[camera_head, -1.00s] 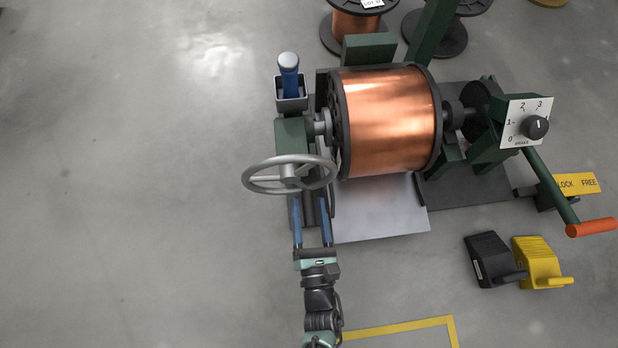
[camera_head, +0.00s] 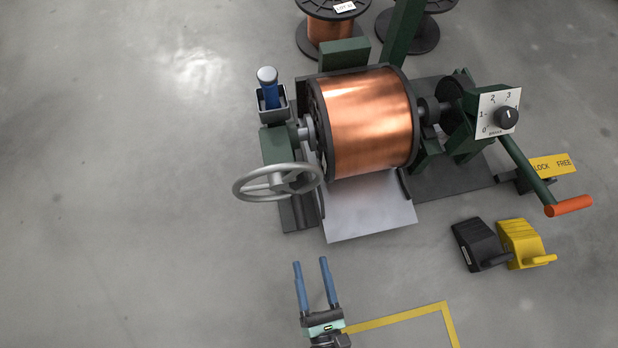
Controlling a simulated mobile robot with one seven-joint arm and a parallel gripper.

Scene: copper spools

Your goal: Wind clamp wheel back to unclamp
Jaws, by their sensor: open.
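The grey spoked clamp wheel (camera_head: 246,190) is at the left end of the winding stand, in front of a green housing (camera_head: 279,146). A shaft runs from that housing to the large copper spool (camera_head: 367,122), which sits in the stand between its dark flanges. I cannot tell whether the clamp end touches the spool. My gripper (camera_head: 310,263) is below and to the right of the wheel, apart from it. Its two blue fingers are open and empty, with floor visible between them.
A brake dial (camera_head: 507,118), a crank with an orange handle (camera_head: 569,206) and a yellow lock/free plate (camera_head: 553,165) are at right. Black (camera_head: 478,244) and yellow (camera_head: 522,242) chocks lie on the floor. A grey plate (camera_head: 370,211) lies below the spool. Floor at left is clear.

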